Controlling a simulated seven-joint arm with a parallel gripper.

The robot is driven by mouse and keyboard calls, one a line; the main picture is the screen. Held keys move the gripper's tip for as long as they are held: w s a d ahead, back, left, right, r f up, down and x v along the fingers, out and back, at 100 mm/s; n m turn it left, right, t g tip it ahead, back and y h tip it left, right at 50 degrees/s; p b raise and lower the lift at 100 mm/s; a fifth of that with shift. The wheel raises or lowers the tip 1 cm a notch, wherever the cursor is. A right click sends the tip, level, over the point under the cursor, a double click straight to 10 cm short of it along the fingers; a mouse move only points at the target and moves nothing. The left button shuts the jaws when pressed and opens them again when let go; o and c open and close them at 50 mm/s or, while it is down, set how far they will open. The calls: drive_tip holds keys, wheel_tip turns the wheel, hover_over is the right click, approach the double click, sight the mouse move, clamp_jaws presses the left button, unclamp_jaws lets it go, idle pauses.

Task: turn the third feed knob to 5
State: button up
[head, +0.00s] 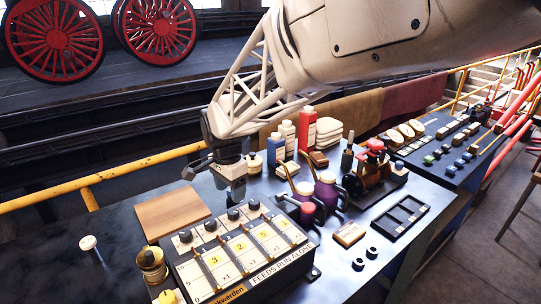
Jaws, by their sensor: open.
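The feed panel (223,279) is a dark box at the front of the bench, with pale number strips and a row of black knobs along its back edge. Counting from the left, the third feed knob (233,214) stands just below my gripper. The first knob (186,236), second knob (210,225) and fourth knob (253,204) also show. Yellow tags on the strips seem to read 3, 2 and 5; the knob settings are too small to tell. My gripper (236,194) points down above the back row, open and empty, apparently clear of the third knob.
A wooden board (172,213) lies left of the gripper. Purple oil cans (326,190) stand close on the right, with bottles (288,138) behind. A brass spool (152,263) stands left of the panel. A dark tray (400,217) lies farther right. A yellow rail (60,193) runs behind the bench.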

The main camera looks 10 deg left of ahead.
sight(233, 211)
drive_tip(key=n, duration=0.5)
drive_tip(key=shift+w, duration=0.1)
drive_tip(key=n, duration=0.4)
drive_tip(key=shift+n, duration=0.4)
drive_tip(key=shift+f, duration=3.9)
drive_tip(key=shift+c, duration=0.3)
drive_tip(key=c, duration=0.9)
drive_tip(key=shift+o, duration=0.2)
